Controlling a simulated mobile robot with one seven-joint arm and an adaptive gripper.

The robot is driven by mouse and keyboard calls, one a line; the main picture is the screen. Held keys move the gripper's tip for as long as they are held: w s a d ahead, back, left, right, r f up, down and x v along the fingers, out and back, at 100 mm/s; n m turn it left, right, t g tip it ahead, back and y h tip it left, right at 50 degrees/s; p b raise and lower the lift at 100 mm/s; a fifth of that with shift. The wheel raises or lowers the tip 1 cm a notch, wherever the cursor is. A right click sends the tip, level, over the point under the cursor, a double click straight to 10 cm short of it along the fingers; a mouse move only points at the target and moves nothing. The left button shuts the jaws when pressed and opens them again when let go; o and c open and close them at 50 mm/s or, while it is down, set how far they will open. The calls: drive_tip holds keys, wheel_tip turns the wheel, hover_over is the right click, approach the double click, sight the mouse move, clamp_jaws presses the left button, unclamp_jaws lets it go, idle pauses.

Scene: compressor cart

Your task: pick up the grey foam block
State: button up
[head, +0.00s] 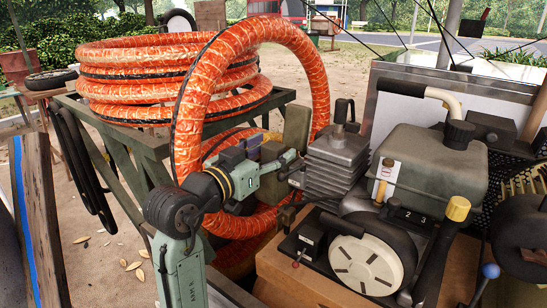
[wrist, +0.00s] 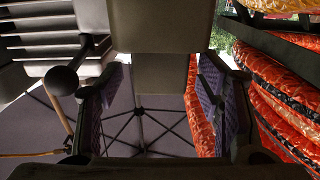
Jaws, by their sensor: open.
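An upright, dull grey block, which I take for the foam block (head: 297,128), shows in the head view just beyond my gripper, in front of the orange hose. My gripper (head: 262,153) is beside it on the near left, partly overlapping other parts, so its fingers are hard to separate. In the wrist view the fingers stand apart, with purple textured inner pads. A plain grey block face (wrist: 162,88) shows between them, with gaps to both pads. A darker grey shape fills the top middle there and hides part of the view. I cannot tell any contact.
Coiled orange hose (head: 150,65) lies on a green frame at the left, with a loop hanging behind my gripper. The finned compressor cylinder (head: 340,160) and engine tank (head: 430,165) stand close on the right. In the wrist view, fins (wrist: 40,28) are left and hose (wrist: 280,100) right.

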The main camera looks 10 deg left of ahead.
drive_tip(key=shift+x, duration=0.85)
drive_tip(key=shift+c, duration=0.2)
drive_tip(key=c, duration=0.8)
